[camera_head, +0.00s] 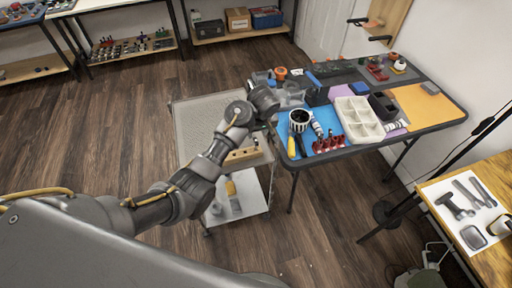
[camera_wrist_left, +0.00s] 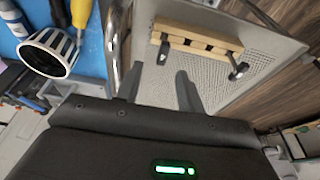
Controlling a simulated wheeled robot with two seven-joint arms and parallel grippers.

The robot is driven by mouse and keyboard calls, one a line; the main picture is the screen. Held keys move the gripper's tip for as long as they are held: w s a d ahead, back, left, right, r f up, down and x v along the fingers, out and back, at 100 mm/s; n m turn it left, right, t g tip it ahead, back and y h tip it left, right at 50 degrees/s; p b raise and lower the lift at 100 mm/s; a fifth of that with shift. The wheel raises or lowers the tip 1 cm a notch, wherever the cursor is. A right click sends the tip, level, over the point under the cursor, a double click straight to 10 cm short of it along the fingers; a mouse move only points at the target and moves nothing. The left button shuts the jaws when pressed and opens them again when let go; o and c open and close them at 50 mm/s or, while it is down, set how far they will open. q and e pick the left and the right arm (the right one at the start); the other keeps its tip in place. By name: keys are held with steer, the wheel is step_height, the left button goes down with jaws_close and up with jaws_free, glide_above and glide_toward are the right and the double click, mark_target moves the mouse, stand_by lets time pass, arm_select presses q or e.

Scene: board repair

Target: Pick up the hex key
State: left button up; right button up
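A slotted wooden block (camera_wrist_left: 195,40) lies on the grey perforated top of a cart (camera_wrist_left: 250,45) in the left wrist view. Two short dark pieces with metal parts are at its near side, one at the right end (camera_wrist_left: 238,68) and one at the left end (camera_wrist_left: 163,50). I cannot tell for sure whether either is the hex key. The block also shows in the head view (camera_head: 243,155), partly behind my left arm. My left gripper (camera_wrist_left: 160,82) is open and empty above the cart, with the block beyond its fingertips. My right gripper is out of view.
A folding table with a blue mat (camera_head: 334,104) adjoins the cart on the right. It holds a striped cup (camera_head: 300,121), red parts (camera_head: 328,143) and a white compartment tray (camera_head: 359,118). A wooden table (camera_head: 490,165) with tools stands at the far right.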

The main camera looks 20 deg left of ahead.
mark_target(256, 141)
arm_select(q)
steer(key=shift+s+p+x, duration=0.15)
steer(key=shift+p+x, duration=0.1)
steer(key=shift+x, duration=1.4)
steer(key=shift+s+p+x, duration=0.2)
steer(key=shift+x, duration=1.45)
jaws_close()
